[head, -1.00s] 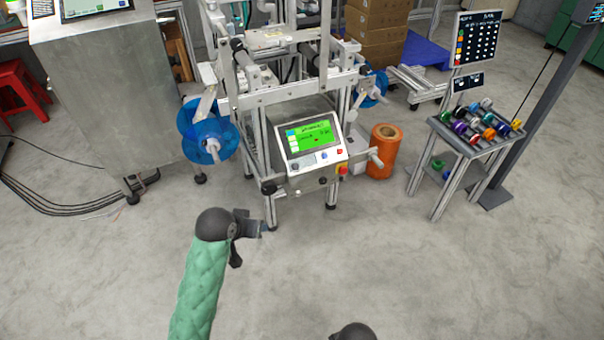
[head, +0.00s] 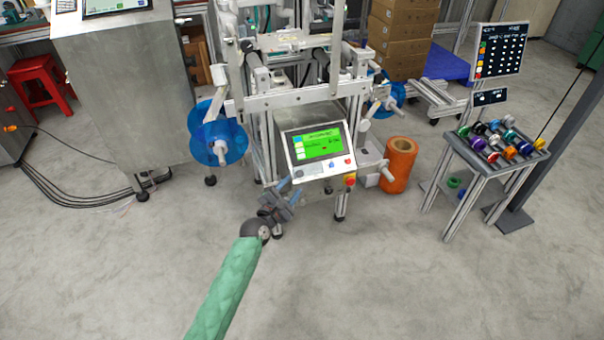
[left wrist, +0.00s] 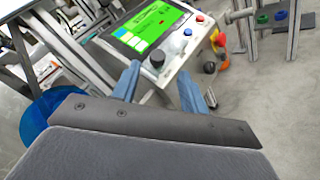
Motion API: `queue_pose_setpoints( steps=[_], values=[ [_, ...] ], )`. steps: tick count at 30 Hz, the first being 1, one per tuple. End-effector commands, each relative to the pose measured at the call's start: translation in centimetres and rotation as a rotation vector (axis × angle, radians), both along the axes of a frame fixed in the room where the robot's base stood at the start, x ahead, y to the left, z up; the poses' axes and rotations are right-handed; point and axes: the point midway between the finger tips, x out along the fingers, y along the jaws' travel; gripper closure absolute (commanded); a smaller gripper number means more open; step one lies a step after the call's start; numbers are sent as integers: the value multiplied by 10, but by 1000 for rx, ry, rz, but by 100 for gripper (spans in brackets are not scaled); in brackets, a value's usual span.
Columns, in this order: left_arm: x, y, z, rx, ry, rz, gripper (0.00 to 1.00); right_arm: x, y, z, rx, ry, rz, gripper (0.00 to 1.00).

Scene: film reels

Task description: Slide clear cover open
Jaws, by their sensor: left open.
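The machine (head: 295,104), a metal frame with rollers, stands ahead in the head view. My left gripper (head: 289,190) is open and empty, just below and left of the panel. In the left wrist view its two blue fingers (left wrist: 158,75) are spread apart and point toward the panel's lower edge. My right gripper is not in view.
Blue reels flank the machine, one at the left (head: 204,150). An orange roll (head: 398,170) stands on the floor at right. A small table (head: 485,166) holds several coloured spools. A steel cabinet (head: 120,90) is at left. The floor in front is clear.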

Motion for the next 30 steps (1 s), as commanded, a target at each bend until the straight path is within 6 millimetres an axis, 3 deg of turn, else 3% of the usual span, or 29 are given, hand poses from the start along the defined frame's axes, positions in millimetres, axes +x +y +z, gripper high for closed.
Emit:
queue_pose_setpoints(
  steps=[8, 21, 30],
  values=[
    [4, 0, 3, -130, 56, 11, 56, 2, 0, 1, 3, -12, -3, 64],
    [53, -27, 3, -127, 57, 10, 56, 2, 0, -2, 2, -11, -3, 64],
    [69, -36, 3, -128, 56, 10, 56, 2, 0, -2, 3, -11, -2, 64]
  ],
)
